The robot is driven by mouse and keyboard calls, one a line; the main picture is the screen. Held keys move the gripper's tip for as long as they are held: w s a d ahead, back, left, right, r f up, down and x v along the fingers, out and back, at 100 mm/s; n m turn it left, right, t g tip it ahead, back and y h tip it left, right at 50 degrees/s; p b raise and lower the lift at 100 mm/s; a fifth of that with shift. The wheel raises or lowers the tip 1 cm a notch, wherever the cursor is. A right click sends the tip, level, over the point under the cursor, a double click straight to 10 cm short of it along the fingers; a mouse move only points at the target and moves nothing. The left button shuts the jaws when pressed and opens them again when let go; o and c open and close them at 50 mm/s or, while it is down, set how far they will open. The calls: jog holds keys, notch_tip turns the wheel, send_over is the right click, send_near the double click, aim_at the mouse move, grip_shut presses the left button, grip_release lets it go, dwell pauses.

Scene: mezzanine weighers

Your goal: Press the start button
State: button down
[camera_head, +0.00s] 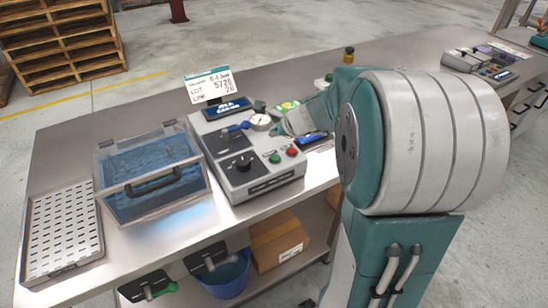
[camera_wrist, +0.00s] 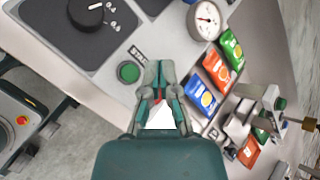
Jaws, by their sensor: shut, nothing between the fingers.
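The control box (camera_head: 230,180) is a pale housing on the steel bench with a black knob (camera_head: 243,163), a green button (camera_head: 274,158) and a red button (camera_head: 292,152) on its top. In the wrist view the green button (camera_wrist: 129,72) lies just left of my fingertips, and the black knob (camera_wrist: 87,14) is up and left.
A clear lidded bin (camera_head: 150,205) and a perforated tray (camera_head: 62,215) stand left on the bench. A label display (camera_head: 208,86) stands behind the box. A round gauge (camera_wrist: 205,20) and several colored packets (camera_wrist: 216,73) lie right of my gripper in the wrist view.

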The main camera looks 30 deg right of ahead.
aim_at(277, 158)
jog(key=f, duration=0.3)
jog(key=d+f, duration=0.1)
jog(key=f, duration=0.2)
jog(key=shift+d, duration=0.1)
jog(key=shift+f, duration=0.2)
jog(key=shift+a, duration=0.5)
jog(key=shift+d, duration=0.3)
jog(key=shift+a, duration=0.2)
jog(key=shift+d+f, duration=0.1)
jog(key=shift+f, duration=0.1)
jog(key=shift+f, duration=0.2)
